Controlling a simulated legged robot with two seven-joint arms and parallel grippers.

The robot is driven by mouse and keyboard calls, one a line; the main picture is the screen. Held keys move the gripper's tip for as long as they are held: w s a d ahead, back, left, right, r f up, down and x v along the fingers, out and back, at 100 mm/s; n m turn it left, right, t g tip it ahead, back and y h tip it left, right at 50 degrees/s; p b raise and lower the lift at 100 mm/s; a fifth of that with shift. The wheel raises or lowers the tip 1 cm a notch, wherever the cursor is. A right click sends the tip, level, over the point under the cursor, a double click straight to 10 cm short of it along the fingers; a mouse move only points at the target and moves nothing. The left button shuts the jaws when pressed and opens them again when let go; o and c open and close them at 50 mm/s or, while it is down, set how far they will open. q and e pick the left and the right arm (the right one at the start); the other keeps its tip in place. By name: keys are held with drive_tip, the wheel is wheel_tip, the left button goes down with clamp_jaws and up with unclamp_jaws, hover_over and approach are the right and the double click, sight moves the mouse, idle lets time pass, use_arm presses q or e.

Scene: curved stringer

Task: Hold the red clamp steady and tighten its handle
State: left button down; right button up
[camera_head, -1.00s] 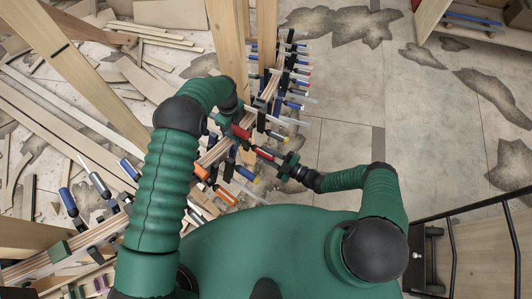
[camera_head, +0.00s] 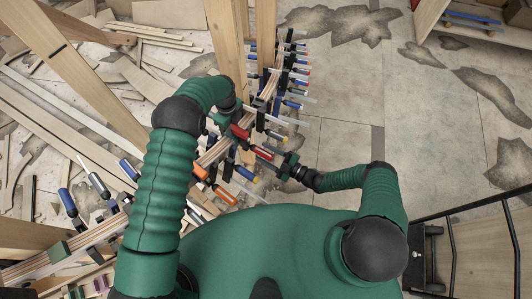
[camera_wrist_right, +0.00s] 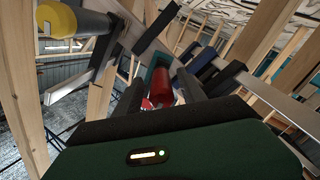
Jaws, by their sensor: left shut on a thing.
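The red clamp sits on the curved wooden stringer (camera_head: 213,153) at the middle of the head view. Its red bar end (camera_head: 240,131) is at my left gripper (camera_head: 232,125), which is shut on the clamp; the arm partly hides the contact. The clamp's red handle (camera_head: 264,153) points down and right toward my right gripper (camera_head: 277,160). In the right wrist view the red handle (camera_wrist_right: 160,88) lies between the two dark fingers of my right gripper (camera_wrist_right: 160,92), with small gaps seeming to show beside it. That gripper looks open around the handle.
Several blue-handled clamps (camera_head: 293,92) line the stringer beyond. An orange-handled clamp (camera_head: 225,195) and a blue, yellow-ended one (camera_head: 245,173) sit close by. Wooden posts (camera_head: 228,50) rise behind. Bare floor (camera_head: 340,125) is at right.

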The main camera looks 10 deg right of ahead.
use_arm(q)
drive_tip(key=shift+a, duration=0.1)
use_arm(e)
drive_tip(key=v, duration=1.2)
drive_tip(key=shift+v, duration=1.15)
use_arm(q)
drive_tip(key=c, duration=0.6)
unclamp_jaws()
